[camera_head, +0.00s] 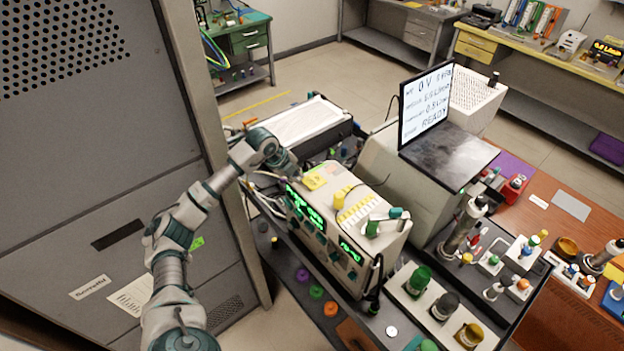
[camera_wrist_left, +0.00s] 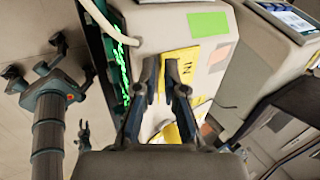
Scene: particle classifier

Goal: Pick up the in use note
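The in use note (camera_head: 315,182) is a small yellow sheet on the top rear left corner of the beige instrument (camera_head: 345,200). In the left wrist view the note (camera_wrist_left: 184,64) shows large dark letters, partly covered by a finger. My left gripper (camera_head: 299,177) is just beside the note in the head view. In the left wrist view my left gripper (camera_wrist_left: 161,62) is open, its two dark fingers apart over the note's near side. Nothing is clearly held between them. My right gripper is not in the head view; a small dark claw shape (camera_wrist_left: 83,130) in the wrist view may be it.
The instrument has green lit displays and yellow and white blocks on top. A tray device (camera_head: 305,120) stands behind it, and a screen (camera_head: 425,100) stands to the right. Bottles and small parts crowd the bench at right. A tall grey cabinet (camera_head: 100,150) stands at left.

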